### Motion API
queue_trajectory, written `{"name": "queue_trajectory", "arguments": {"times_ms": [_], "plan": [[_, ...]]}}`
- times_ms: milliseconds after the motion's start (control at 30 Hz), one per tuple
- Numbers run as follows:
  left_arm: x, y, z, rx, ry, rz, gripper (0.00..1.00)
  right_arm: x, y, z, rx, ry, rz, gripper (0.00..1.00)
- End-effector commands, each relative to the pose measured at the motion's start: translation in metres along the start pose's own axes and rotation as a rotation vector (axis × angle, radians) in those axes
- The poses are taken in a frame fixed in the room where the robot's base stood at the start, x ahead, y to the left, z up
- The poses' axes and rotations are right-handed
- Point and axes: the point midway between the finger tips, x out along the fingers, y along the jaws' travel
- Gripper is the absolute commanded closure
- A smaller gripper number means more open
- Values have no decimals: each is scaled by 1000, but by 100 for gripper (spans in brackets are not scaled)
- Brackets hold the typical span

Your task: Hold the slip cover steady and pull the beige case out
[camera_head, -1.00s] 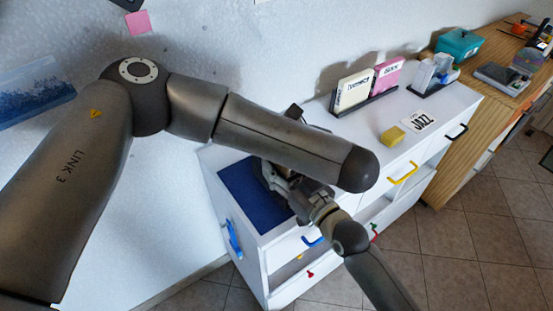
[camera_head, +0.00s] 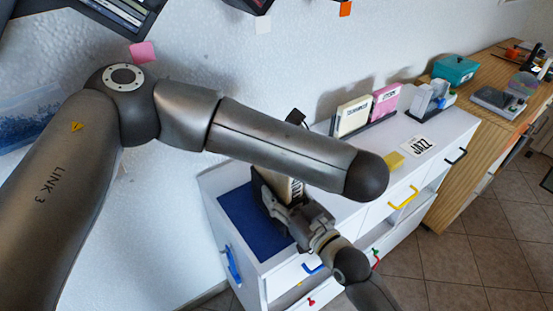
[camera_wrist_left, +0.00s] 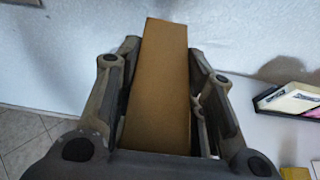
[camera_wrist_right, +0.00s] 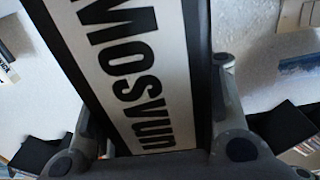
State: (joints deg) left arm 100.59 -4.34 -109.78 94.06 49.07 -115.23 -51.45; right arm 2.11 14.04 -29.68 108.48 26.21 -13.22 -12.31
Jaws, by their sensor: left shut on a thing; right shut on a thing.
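In the right wrist view a pale lettered spine (camera_wrist_right: 140,70) between dark edges lies in my right gripper (camera_wrist_right: 155,95), whose fingers are shut on it. In the head view this beige spine (camera_head: 295,188) stands upright beside a dark wall, above my right gripper (camera_head: 283,208). In the left wrist view my left gripper (camera_wrist_left: 160,80) is shut on a tall plain tan panel (camera_wrist_left: 158,85). Its tips are hidden behind my arm in the head view. I cannot tell clearly where the slip cover ends and the beige case begins.
A blue mat (camera_head: 250,222) lies on the white cabinet. A dark rack (camera_head: 375,122) holds a cream case (camera_head: 353,116) and a pink case (camera_head: 386,101). A yellow block (camera_head: 394,160) and a JAZZ card (camera_head: 417,146) lie in front. The wall is close behind.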

Motion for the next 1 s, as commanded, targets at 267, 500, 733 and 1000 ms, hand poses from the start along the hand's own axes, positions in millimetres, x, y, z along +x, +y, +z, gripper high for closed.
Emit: {"name": "queue_trajectory", "arguments": {"times_ms": [267,500,733,1000], "plan": [[-30,0,74,-6,-5,-2,100,0,0,1,0,-3,0,76],[-46,0,114,-3,-3,0,100,0,0,1,0,-3,0,76],[-52,0,125,0,-1,-1,100,0,0,1,0,-3,0,76],[-52,0,125,-1,-1,-1,100,0,0,1,0,-3,0,46]]}}
